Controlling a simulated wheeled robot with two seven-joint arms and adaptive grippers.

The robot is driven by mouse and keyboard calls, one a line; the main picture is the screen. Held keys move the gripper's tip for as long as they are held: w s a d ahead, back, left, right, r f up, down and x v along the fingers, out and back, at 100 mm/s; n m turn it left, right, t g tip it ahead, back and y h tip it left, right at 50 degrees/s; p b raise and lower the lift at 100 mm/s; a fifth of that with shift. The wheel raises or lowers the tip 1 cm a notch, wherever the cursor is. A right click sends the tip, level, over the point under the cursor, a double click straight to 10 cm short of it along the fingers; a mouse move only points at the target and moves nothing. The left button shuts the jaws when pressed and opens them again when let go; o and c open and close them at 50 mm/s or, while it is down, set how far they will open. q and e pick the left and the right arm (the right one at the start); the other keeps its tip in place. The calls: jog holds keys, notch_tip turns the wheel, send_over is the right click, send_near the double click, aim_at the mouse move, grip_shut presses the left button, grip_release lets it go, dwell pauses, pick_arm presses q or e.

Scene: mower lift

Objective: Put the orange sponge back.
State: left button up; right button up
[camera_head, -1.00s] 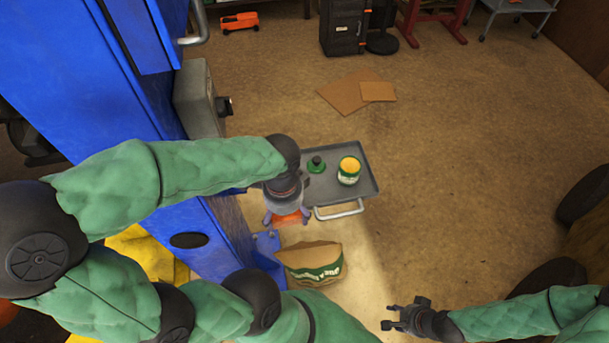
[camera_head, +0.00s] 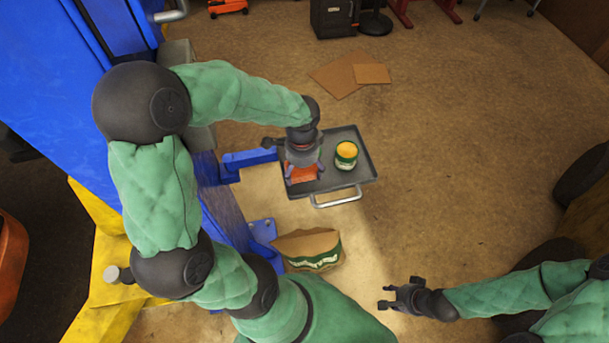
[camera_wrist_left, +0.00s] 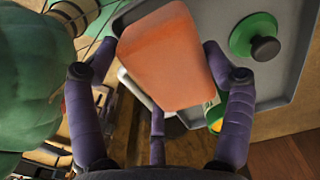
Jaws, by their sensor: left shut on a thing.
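The orange sponge (camera_head: 301,173) is held by my left gripper (camera_head: 303,170), over the left end of a grey metal tray (camera_head: 345,176). In the left wrist view the orange sponge (camera_wrist_left: 165,55) sits between the purple fingers of the gripper (camera_wrist_left: 158,80), with the tray (camera_wrist_left: 193,20) behind it. I cannot tell whether the sponge touches the tray. My right gripper (camera_head: 395,297) is open and empty, low at the right, away from the tray.
A green and yellow can (camera_head: 346,155) stands on the tray. A green lid with a black knob (camera_wrist_left: 255,38) shows on the tray in the left wrist view. A paper bag (camera_head: 308,249) lies below the tray. A blue lift post (camera_head: 222,200) is at left.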

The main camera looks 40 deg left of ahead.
aim_at(304, 175)
pick_arm(q)
jog(key=shift+w+a+f, duration=0.1)
jog(key=shift+w+f, duration=0.4)
jog(key=shift+f, duration=0.15)
jog(key=shift+w+f+b, duration=0.2)
jog(key=shift+f+b, duration=0.3)
jog(key=shift+f, duration=1.15)
jog(key=shift+f, duration=0.1)
jog(key=shift+f, duration=0.1)
jog(key=o, duration=0.9)
notch_tip(304, 175, up, 12)
jog(key=p, duration=0.2)
jog(key=shift+r+p, duration=0.2)
jog(key=shift+p, duration=0.1)
